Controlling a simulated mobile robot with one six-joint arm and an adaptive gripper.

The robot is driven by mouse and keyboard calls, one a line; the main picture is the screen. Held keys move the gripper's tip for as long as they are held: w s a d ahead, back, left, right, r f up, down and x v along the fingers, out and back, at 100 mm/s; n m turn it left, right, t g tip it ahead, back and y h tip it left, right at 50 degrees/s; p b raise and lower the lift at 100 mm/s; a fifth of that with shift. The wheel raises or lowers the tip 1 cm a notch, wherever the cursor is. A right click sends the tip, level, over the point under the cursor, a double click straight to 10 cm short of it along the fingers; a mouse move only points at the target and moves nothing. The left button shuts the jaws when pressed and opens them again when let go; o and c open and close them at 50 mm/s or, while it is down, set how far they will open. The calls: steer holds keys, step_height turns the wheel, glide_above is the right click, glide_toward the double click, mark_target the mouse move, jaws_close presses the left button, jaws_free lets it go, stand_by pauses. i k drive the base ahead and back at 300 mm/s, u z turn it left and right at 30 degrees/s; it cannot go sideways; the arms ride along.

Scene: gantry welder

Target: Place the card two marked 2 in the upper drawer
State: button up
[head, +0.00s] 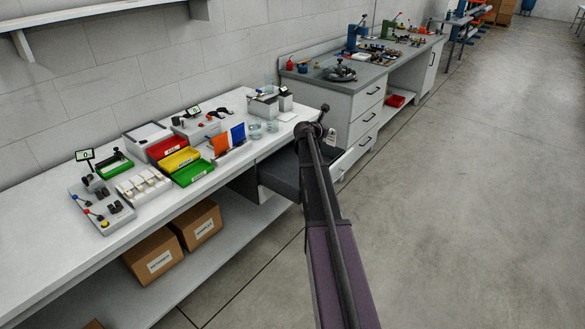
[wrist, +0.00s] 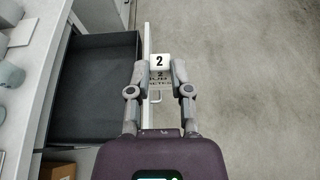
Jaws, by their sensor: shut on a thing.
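A small white card marked 2 (wrist: 160,61) is between the fingertips of my gripper (wrist: 160,72) in the wrist view. My gripper is shut on it, with a finger on each side. More dark print shows just below the 2. The upper drawer (wrist: 92,100) is pulled open, and its dark interior looks empty where it shows. The card appears over or just outside the drawer's white front panel, to the right of the interior; its height is hard to tell. In the head view the open drawer (head: 280,178) is partly hidden behind my arm.
The white workbench (head: 50,225) carries red, yellow and green bins (head: 180,159), small devices and glass beakers. Cardboard boxes (head: 155,257) sit on the shelf below. A grey-topped drawer cabinet (head: 352,115) stands beyond the open drawer. The concrete floor (head: 470,200) to the right is clear.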

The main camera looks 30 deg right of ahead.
mark_target(296, 174)
steer(key=u, duration=0.05)
steer(key=i, duration=1)
steer(key=z, duration=0.05)
